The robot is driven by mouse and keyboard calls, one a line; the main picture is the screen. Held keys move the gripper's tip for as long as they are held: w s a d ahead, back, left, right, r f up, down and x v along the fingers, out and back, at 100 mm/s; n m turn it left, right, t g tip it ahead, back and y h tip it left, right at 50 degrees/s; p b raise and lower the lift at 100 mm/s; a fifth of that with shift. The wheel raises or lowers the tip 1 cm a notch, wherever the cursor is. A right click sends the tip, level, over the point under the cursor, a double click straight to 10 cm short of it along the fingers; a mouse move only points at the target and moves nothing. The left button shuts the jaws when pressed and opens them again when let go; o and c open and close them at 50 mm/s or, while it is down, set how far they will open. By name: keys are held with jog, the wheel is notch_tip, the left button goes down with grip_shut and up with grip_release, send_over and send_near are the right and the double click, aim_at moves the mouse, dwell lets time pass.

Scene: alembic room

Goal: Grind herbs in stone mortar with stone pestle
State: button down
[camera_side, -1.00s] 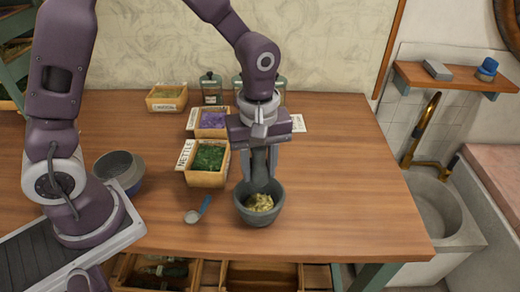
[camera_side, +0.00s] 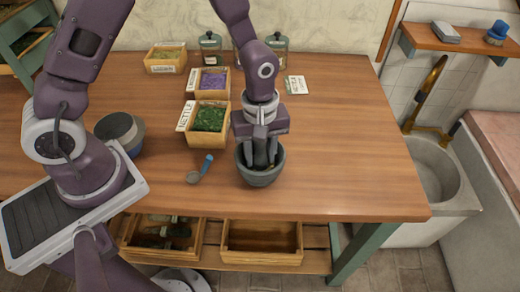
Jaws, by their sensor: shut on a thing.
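The grey stone mortar (camera_side: 262,179) stands upright near the front of the wooden table. My gripper (camera_side: 261,133) is directly above it, shut on the dark grey pestle (camera_side: 262,154). The pestle is roughly upright, and its lower end is down inside the mortar. My gripper and the pestle cover most of the mortar's inside, so the herbs there are mostly hidden.
Left of the mortar are a blue-handled scoop (camera_side: 200,170), the nettle box (camera_side: 208,137) and a grey bowl (camera_side: 119,132). A box of purple herbs (camera_side: 209,82), another box (camera_side: 165,58), jars (camera_side: 210,43) and a card (camera_side: 296,85) stand behind. The table's right side is clear.

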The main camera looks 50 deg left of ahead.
jog(key=shift+f, duration=0.4)
dwell(0.6)
